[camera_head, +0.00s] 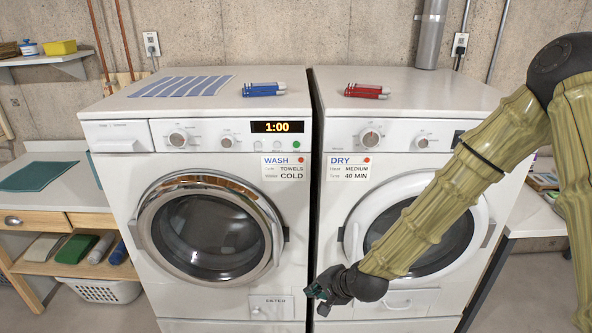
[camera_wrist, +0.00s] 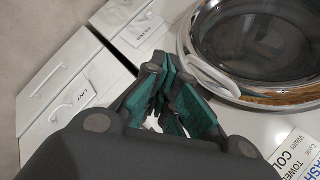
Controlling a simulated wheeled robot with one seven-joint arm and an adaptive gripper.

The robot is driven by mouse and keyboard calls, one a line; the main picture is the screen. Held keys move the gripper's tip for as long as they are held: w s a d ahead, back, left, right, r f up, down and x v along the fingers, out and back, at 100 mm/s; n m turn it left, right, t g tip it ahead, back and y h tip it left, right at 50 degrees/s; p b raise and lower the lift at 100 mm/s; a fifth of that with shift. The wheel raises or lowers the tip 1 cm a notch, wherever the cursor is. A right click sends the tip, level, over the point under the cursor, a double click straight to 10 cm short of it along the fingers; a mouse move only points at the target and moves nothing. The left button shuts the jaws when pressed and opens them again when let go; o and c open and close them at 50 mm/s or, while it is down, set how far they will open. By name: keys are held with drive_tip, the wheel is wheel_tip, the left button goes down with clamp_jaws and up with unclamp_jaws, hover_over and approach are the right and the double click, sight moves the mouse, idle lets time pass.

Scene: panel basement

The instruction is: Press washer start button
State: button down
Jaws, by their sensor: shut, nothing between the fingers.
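The white washer (camera_head: 120,225) stands on the left, with a round chrome-rimmed door (camera_head: 210,235) that is closed. Its upper panel has two knobs, a display (camera_head: 277,127) reading 1:00, and small buttons below it. The rightmost button is green (camera_head: 296,145); its label is too small to read. My gripper (camera_head: 314,292) is low in front of the gap between the machines, well below the panel and touching nothing visible. In the wrist view my gripper (camera_wrist: 165,75) has its green-padded fingers together and empty, with the washer door (camera_wrist: 270,45) beyond.
The dryer (camera_head: 335,225) stands right of the washer, with my arm across its front. A WASH card (camera_head: 284,168) hangs below the green button.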

sight(296, 145)
drive_tip(key=w+a+r+m+t+y+p, duration=0.1)
drive_tip(key=w+a+r, duration=0.1)
drive_tip(key=r, duration=0.8)
drive_tip(key=w+a+r+m+t+y+p, duration=0.1)
drive_tip(key=w+r, duration=0.4)
drive_tip(key=r, duration=0.5)
drive_tip(key=w+a+r+m+t+y+p, duration=0.1)
drive_tip(key=w+r, duration=0.3)
drive_tip(key=r, duration=0.7)
drive_tip(key=shift+a+m+t, duration=0.4)
drive_tip(key=shift+a+m, duration=0.2)
drive_tip(key=shift+a, duration=0.25)
drive_tip(key=shift+w+r, duration=0.1)
drive_tip(key=shift+w, duration=0.05)
drive_tip(key=shift+w, duration=4.35)
drive_tip(key=shift+w, duration=0.25)
drive_tip(key=shift+w, duration=0.15)
